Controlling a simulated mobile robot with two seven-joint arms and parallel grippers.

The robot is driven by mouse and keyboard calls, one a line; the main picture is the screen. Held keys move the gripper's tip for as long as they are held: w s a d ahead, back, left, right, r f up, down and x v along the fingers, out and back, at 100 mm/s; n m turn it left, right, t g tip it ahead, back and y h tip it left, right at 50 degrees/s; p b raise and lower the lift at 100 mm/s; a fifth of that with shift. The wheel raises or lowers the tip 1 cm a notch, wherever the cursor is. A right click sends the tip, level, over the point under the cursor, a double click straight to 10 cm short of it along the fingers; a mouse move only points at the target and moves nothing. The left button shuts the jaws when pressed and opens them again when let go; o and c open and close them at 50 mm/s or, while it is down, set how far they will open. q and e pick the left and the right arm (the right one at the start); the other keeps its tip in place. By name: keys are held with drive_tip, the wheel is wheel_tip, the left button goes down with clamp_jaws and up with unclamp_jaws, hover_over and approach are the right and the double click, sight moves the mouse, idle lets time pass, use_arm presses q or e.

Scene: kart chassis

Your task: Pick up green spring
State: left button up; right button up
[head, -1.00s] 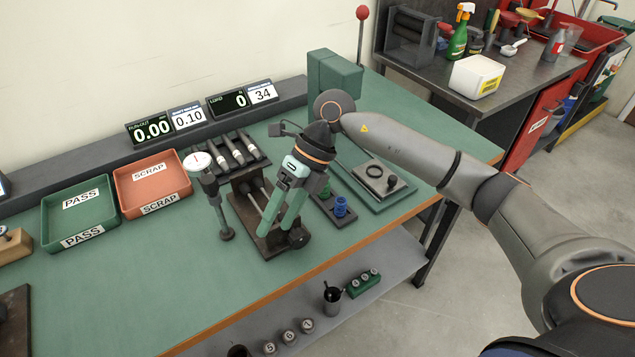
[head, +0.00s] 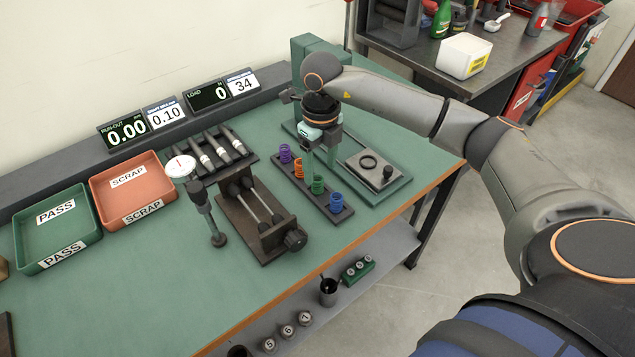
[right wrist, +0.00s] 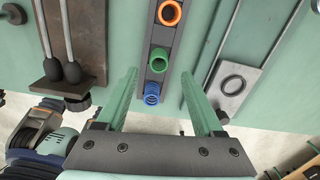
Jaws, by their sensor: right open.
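The green spring (head: 318,184) stands in a dark narrow rack (head: 344,217) on the green workbench, between an orange spring (head: 298,168) and a blue spring (head: 336,203). A purple spring (head: 285,153) is at the rack's far end. My right gripper (head: 320,165) is open and empty, pointing down over the rack. In the right wrist view the green spring (right wrist: 159,61) appears between the two open fingers (right wrist: 158,76), with the blue spring (right wrist: 152,94) nearer the gripper's palm. I see no contact with the spring. My left gripper is not in view.
A roller fixture (head: 262,218) with a dial gauge (head: 180,166) stands left of the rack. A plate with a ring and knob (head: 387,175) lies close on the right. Red scrap (head: 132,184) and green pass (head: 55,232) trays are further left.

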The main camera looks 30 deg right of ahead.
sight(318, 178)
drive_tip(key=shift+w+a+f+p, duration=0.1)
drive_tip(key=shift+w+f+p, duration=0.05)
drive_tip(key=shift+f, duration=1.05)
drive_tip(key=shift+w+a+f+p, duration=0.1)
drive_tip(key=shift+w+f+p, duration=0.05)
drive_tip(key=shift+f, duration=1)
clamp_jaws()
